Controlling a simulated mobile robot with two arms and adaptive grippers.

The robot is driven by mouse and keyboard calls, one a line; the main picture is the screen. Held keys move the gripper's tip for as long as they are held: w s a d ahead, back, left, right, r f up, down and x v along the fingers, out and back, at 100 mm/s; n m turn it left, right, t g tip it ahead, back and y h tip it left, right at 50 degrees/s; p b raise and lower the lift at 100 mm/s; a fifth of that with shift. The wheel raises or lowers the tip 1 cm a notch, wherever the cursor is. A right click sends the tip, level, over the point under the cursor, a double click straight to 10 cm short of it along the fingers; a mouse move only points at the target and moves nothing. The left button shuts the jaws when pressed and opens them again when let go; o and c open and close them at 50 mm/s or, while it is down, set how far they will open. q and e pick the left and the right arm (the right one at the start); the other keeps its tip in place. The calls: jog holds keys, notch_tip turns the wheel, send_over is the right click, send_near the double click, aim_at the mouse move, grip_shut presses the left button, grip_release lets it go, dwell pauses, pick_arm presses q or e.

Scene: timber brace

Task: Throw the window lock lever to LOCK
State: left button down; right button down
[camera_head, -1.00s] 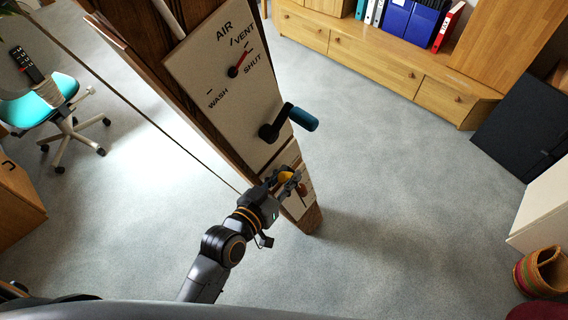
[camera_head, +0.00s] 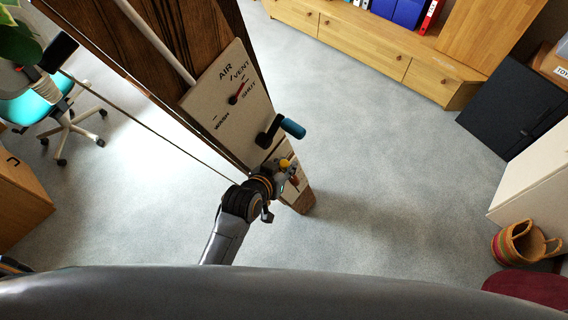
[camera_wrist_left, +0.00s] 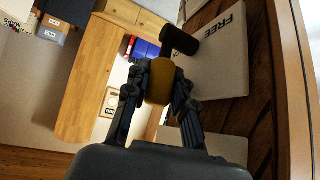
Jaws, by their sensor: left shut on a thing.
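The window post carries a lower pale plate (camera_head: 294,157) below the crank. A yellow knob (camera_head: 284,162), which appears to be the lock lever's grip, stands at that plate. My left gripper (camera_head: 286,172) is at the knob. In the left wrist view my left gripper (camera_wrist_left: 158,92) is shut on the yellow knob (camera_wrist_left: 161,78), with a finger on each side. The plate beside it (camera_wrist_left: 219,55) shows the word FREE. The word LOCK and the lever's pivot cannot be made out. My right gripper is not in view.
A black crank with a blue handle (camera_head: 293,128) juts out just above my left gripper. The upper plate (camera_head: 219,105) reads AIR, VENT, SHUT and WASH. A thin cord runs diagonally on the left. Open carpet (camera_head: 390,180) lies to the right; a woven basket (camera_head: 520,243) stands beyond.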

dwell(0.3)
pick_arm(q)
jog(key=c, duration=1.4)
grip_release()
jog(key=v, duration=1.2)
